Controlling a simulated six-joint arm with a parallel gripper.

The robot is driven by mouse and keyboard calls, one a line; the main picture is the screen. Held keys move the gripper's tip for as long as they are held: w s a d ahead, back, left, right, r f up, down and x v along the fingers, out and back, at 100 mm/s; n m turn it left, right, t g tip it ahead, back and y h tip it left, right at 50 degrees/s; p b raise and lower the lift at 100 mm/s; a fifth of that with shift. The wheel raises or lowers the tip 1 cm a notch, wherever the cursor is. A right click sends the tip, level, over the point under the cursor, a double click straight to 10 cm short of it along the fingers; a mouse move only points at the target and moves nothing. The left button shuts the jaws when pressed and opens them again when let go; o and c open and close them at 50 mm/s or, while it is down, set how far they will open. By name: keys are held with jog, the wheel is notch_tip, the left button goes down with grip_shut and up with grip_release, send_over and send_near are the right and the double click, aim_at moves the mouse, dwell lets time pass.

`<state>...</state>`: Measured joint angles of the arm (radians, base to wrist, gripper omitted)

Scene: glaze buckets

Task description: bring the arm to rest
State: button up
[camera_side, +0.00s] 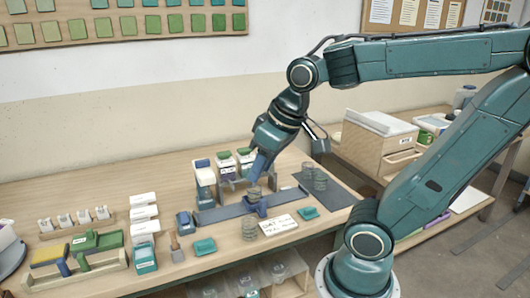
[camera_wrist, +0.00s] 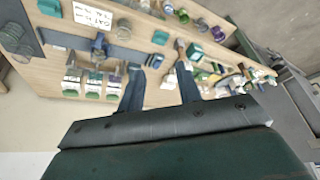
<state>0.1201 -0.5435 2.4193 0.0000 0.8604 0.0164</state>
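The fingers look down at the table from a distance.
A wooden cabinet (camera_side: 368,150) stands at the right.

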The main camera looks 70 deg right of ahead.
jog(key=shift+n+t+y, duration=0.3)
jog(key=shift+n+t, duration=0.2)
jog(key=shift+n, duration=0.3)
jog(key=shift+s+a+r, duration=0.1)
jog(key=shift+s+a, duration=0.35)
jog(key=shift+s, duration=0.25)
jog(key=shift+s+a+r, duration=0.1)
jog(key=shift+s+a, duration=0.3)
jog(key=shift+s, duration=0.3)
jog(key=shift+s+a+r, duration=0.1)
jog(key=shift+s+a, duration=0.35)
jog(key=shift+s, duration=0.25)
